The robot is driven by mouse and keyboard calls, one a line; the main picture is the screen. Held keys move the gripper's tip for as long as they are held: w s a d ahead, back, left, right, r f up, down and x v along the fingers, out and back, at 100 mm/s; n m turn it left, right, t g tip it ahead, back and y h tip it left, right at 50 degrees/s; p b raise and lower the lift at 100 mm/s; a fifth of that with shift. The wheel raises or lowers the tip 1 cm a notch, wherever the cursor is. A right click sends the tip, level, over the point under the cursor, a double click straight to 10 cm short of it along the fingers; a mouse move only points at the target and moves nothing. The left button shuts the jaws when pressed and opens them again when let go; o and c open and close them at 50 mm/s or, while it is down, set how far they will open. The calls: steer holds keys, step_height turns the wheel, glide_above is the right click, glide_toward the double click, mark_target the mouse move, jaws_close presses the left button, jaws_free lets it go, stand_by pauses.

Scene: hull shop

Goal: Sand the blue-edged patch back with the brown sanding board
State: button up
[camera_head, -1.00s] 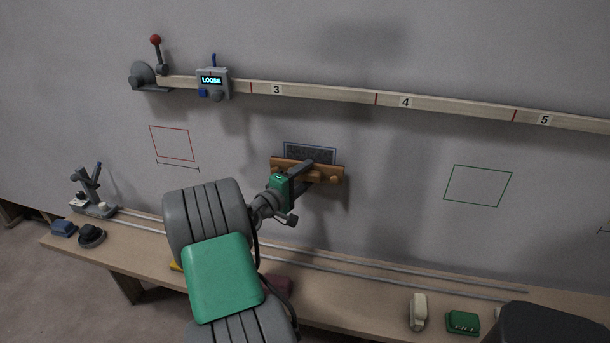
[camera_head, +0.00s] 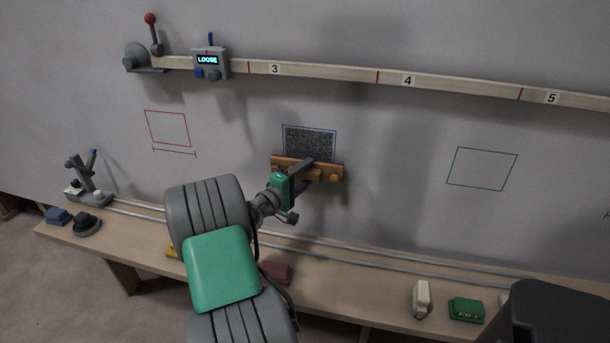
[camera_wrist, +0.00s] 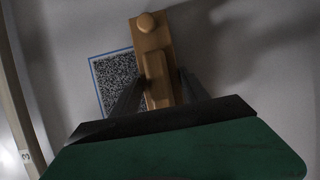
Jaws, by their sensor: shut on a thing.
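The blue-edged patch (camera_head: 308,141) is on the grey wall, filled with dark speckled texture. The brown sanding board (camera_head: 331,166) lies across the patch's lower edge and hides its bottom part. My gripper (camera_head: 308,172) is shut on the board's middle handle. In the wrist view, my gripper (camera_wrist: 157,92) has one finger on each side of the handle of the board (camera_wrist: 150,38), and the speckled patch (camera_wrist: 112,75) shows to the left. I cannot tell whether the board touches the wall.
A wooden rail (camera_head: 330,75) with numbered sections runs above; a device on it (camera_head: 209,62) reads LOOSE. Red (camera_head: 167,128) and green (camera_head: 482,169) outlines are on the wall to either side. A bench (camera_head: 360,290) below holds several blocks and long rods.

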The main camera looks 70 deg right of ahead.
mark_target(315, 125)
steer(key=shift+w+d, duration=0.1)
steer(key=shift+d, duration=0.55)
steer(key=shift+d+r+p, duration=0.2)
steer(key=shift+r+p, duration=4.6)
steer(key=shift+r, duration=1.9)
steer(key=shift+a+f+b, duration=0.2)
steer(key=shift+f+b, duration=5.05)
steer(key=shift+f, duration=1.55)
steer(key=shift+d+r+p, duration=0.2)
steer(key=shift+r+p, duration=4.85)
steer(key=shift+r, duration=1.75)
steer(key=shift+a+f+b, duration=0.15)
steer(key=shift+f+b, duration=3.9)
steer(key=shift+f, duration=1.2)
